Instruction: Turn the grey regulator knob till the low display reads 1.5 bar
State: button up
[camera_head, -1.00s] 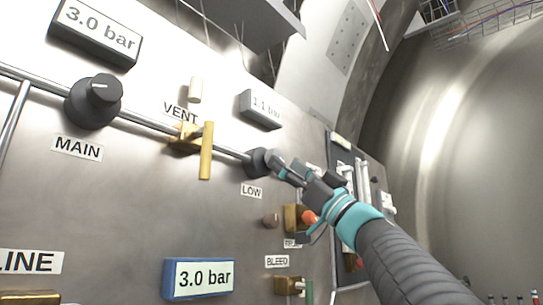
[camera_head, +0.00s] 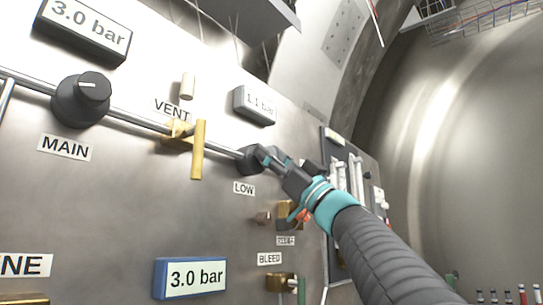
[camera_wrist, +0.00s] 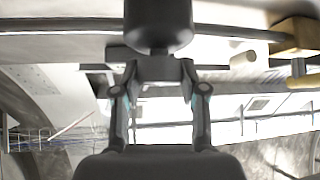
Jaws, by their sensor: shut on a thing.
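The grey LOW regulator knob (camera_head: 248,160) sits on the pipe of the steel panel, above the LOW label (camera_head: 244,188). The low display (camera_head: 255,105) above it is pale and reads 1.1 bar. My gripper (camera_head: 268,158) reaches in from the right and is shut on the knob. In the wrist view the dark knob (camera_wrist: 158,24) is at the top centre, with both fingers of my gripper (camera_wrist: 160,68) closed on its lower part. The fingers hide part of the knob, and its pointer mark does not show.
The MAIN knob (camera_head: 82,99) and its 3.0 bar display (camera_head: 84,30) are at left. A yellow VENT lever (camera_head: 198,150) hangs left of the LOW knob. A blue-framed 3.0 bar display (camera_head: 190,278) and a brass BLEED valve (camera_head: 280,283) are below. Right is the open tunnel.

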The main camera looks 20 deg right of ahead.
jog(key=shift+f+m, duration=0.1)
jog(key=shift+m, duration=0.2)
jog(key=m+t+h+b, duration=0.2)
jog(key=m, duration=0.1)
jog(key=shift+s+f+t+h+b, duration=0.1)
jog(key=shift+t+h+b, duration=0.2)
jog(key=m+t+h+b, duration=0.1)
jog(key=m+t+h, duration=0.1)
jog(key=m, duration=0.2)
jog(key=shift+a+h+b, duration=0.1)
jog(key=shift+h+b, duration=0.2)
jog(key=m+t+h, duration=0.1)
jog(key=m+h, duration=0.4)
jog(key=shift+t+b, duration=0.4)
jog(key=shift+r+m+h, duration=0.15)
jog(key=shift+m+h, duration=0.85)
jog(key=shift+m, duration=0.2)
jog(key=shift+r+m+h, duration=0.1)
jog(key=shift+m+h, duration=0.9)
jog(key=shift+m, duration=0.2)
jog(key=shift+m+h+p, duration=0.3)
jog(key=o, duration=1.1)
jog(key=shift+o, duration=0.2)
